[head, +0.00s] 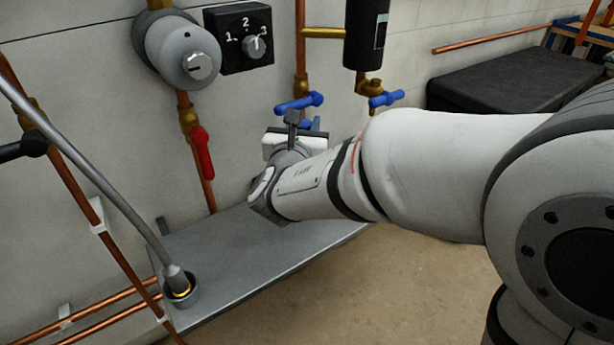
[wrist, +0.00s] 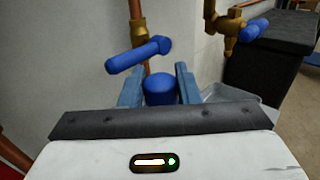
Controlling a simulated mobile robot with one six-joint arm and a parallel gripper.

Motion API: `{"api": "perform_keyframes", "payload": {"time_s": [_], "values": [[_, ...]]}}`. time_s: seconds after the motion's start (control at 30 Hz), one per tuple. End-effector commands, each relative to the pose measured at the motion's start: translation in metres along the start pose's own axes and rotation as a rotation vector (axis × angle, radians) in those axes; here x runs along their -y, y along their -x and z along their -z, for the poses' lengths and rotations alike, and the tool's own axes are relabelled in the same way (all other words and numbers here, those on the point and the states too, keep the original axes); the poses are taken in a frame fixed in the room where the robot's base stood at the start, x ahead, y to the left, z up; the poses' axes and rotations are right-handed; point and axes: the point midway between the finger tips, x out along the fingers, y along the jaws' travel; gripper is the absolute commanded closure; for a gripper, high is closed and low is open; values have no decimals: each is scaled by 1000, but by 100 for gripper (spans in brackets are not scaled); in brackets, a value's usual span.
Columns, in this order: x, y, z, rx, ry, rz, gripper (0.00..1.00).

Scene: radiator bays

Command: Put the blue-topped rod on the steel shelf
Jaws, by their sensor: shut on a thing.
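The blue top of the rod (wrist: 160,91) shows between the two blue-grey fingers of my gripper (wrist: 158,84) in the wrist view. The fingers are shut on it. The rest of the rod is hidden behind the gripper body. In the head view my gripper (head: 312,132) is partly hidden by my wrist, close to the wall and the pipes, and the rod cannot be made out there. The steel shelf (head: 240,258) is a flat grey plate along the wall, below and to the left of my gripper. I cannot tell the rod's height above it.
A blue valve handle (head: 299,103) is close above my gripper; another (head: 386,98) is to its right. A red lever (head: 201,152) hangs on the pipe at left. Most of the shelf is bare.

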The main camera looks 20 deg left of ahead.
Motion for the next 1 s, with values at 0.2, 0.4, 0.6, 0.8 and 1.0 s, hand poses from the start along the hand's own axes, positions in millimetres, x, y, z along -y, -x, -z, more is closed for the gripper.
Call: {"api": "perform_keyframes", "payload": {"time_s": [0.2, 0.4, 0.6, 0.8, 1.0], "values": [[0, 0, 30, 1, 1, 1, 100], [1, -1, 63, 0, 3, 1, 100], [1, -1, 74, 2, 0, 2, 100], [1, -1, 74, 2, 0, 2, 100], [1, -1, 76, 1, 0, 2, 62]]}}
